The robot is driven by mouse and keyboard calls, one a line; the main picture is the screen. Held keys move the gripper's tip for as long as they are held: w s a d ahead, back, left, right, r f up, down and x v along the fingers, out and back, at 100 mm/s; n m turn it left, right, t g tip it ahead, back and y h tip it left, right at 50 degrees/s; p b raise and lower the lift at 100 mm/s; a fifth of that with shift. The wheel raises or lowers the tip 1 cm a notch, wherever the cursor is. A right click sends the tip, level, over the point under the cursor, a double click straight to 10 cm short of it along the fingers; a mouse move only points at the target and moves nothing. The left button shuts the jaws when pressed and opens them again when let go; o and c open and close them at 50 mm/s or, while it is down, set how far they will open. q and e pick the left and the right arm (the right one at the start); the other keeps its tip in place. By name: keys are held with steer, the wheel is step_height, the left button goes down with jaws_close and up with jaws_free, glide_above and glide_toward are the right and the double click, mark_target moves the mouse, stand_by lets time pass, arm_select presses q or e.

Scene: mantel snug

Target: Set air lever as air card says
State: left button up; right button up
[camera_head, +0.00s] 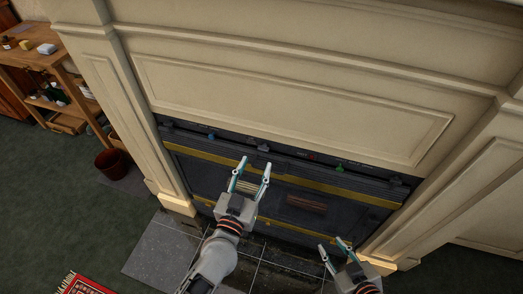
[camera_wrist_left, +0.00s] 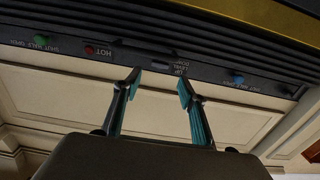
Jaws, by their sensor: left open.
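The dark control strip (camera_head: 290,153) runs along the top of the fireplace stove. It carries a blue knob (camera_head: 211,135) at left and a green knob (camera_head: 340,168) at right. I cannot tell which is the air lever, and I cannot make out an air card. My left gripper (camera_head: 256,165) is open and empty before the strip, between the knobs; its fingers also show in the left wrist view (camera_wrist_left: 160,80). My right gripper (camera_head: 331,244) looks open, low at right.
A red light (camera_head: 312,156) marked HOT sits on the strip. A brown plate (camera_head: 307,203) is on the stove front (camera_head: 345,213). The cream mantel (camera_head: 290,95) frames the stove. A wooden shelf unit (camera_head: 38,55) and dark red bucket (camera_head: 110,162) stand at left.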

mark_target(263, 150)
arm_select(q)
steer(key=x, duration=0.6)
steer(key=shift+w+d+b, duration=0.1)
steer(key=shift+w+b, duration=0.2)
steer(key=shift+b, duration=0.1)
steer(key=c, duration=1.1)
